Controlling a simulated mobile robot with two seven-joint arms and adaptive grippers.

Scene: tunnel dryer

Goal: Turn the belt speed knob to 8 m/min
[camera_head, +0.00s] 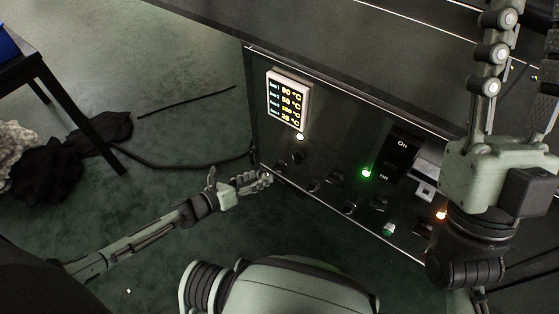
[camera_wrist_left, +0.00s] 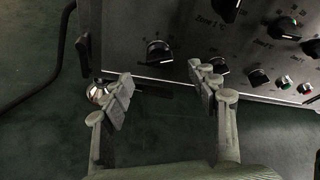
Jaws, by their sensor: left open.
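The dark control panel (camera_head: 330,150) carries several black knobs. My left gripper (camera_head: 266,179) is open beside the panel's lower left corner. In the left wrist view its two fingers (camera_wrist_left: 161,85) are spread, with a black knob (camera_wrist_left: 158,51) beyond and between the tips. Another knob (camera_wrist_left: 216,65) is partly behind the right finger. The small labels are too blurred to tell which knob is belt speed or its setting. "Zone 1 °C" shows near the upper knob (camera_wrist_left: 228,9). My right gripper (camera_head: 518,75) points up at the right, its fingers apart.
A lit display (camera_head: 288,100) shows zone temperatures. A green lamp (camera_head: 366,173) glows near an On/Off switch (camera_head: 403,145), and an orange lamp (camera_head: 441,214) glows lower right. A cable (camera_head: 180,165) crosses the floor. A dark table (camera_head: 60,95) stands at left.

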